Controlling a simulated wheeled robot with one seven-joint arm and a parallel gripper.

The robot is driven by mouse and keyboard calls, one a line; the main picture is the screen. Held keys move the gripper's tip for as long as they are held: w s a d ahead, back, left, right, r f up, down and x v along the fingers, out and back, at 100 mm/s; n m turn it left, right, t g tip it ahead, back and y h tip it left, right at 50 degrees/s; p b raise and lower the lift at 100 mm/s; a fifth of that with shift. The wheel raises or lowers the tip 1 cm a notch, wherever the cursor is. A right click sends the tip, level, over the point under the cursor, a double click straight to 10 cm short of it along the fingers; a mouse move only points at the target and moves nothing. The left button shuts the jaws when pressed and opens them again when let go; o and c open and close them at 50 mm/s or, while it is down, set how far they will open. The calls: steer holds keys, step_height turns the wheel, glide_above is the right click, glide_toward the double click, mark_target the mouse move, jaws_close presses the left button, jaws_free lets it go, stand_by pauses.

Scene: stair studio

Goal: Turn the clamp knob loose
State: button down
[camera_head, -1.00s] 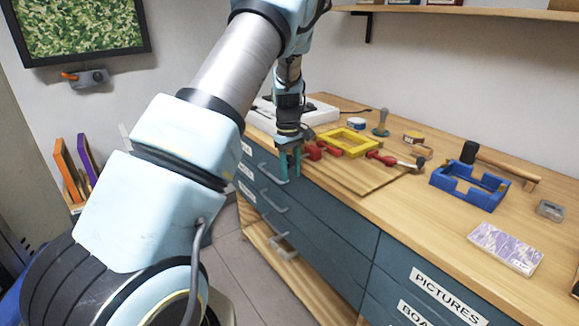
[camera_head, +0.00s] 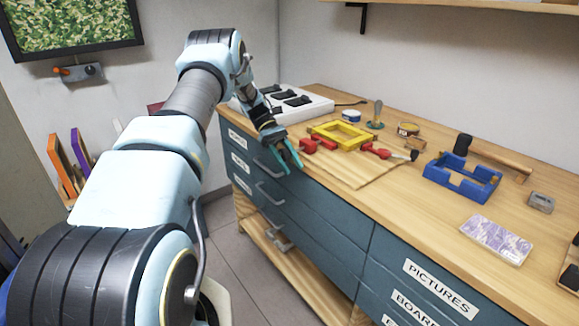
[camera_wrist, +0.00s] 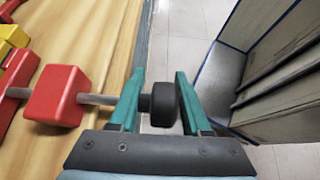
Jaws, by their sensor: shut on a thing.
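My gripper (camera_head: 288,155) is at the front edge of the bench. In the wrist view its two teal fingers (camera_wrist: 159,100) are shut on the black clamp knob (camera_wrist: 161,104), one on each side. The knob sits on the end of a grey rod that comes out of a red clamp block (camera_wrist: 57,95). The knob hangs past the bench edge, over the floor. In the head view the red clamp (camera_head: 318,145) lies against the yellow frame (camera_head: 345,134); my gripper hides its knob there.
A second red clamp (camera_head: 377,151) with a dark end lies right of the yellow frame. A blue frame (camera_head: 463,180), a purple patterned box (camera_head: 496,240) and a white tray (camera_head: 290,104) are on the bench. Drawers with handles (camera_head: 268,168) lie below the gripper.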

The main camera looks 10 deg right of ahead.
steer(key=shift+s+a+f+g+h+b, duration=0.1)
steer(key=shift+a+g+h+b, duration=0.15)
steer(key=shift+g, duration=0.3)
steer(key=shift+s+a+f+g+h+b, duration=0.15)
steer(key=shift+g+b, duration=0.2)
steer(key=shift+g, duration=0.2)
steer(key=shift+r, duration=0.25)
steer(key=c, duration=0.6)
jaws_free()
steer(key=shift+c, duration=0.2)
steer(key=shift+d+r, duration=0.1)
steer(key=shift+r, duration=0.05)
steer(key=shift+w+d+r, duration=0.1)
steer(key=shift+d, duration=0.05)
steer(key=shift+r, duration=0.1)
